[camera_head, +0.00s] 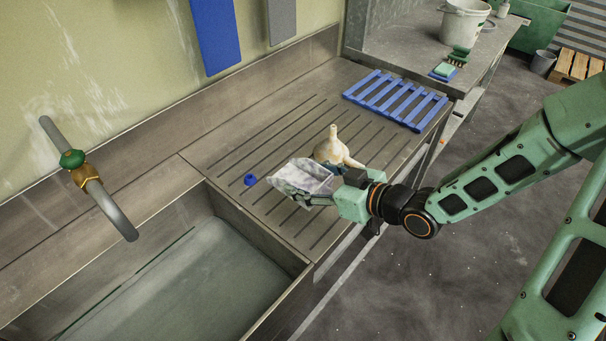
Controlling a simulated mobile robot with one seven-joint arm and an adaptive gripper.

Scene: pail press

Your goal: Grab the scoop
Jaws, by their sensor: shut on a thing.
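The scoop (299,178) is a pale grey-white, angular piece over the ribbed drainboard beside the sink. My gripper (327,193) is shut on its right end, with the scoop's wide part pointing left. The fingers are small and partly hidden against the scoop. I cannot tell whether the scoop touches the drainboard or is held just above it.
A cream funnel-like item (331,148) stands just behind the scoop, close to my gripper. A small blue cap (250,179) lies to the left. A blue slatted rack (394,100) lies at the back right. The sink basin (165,290) and tap (88,190) are at left.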

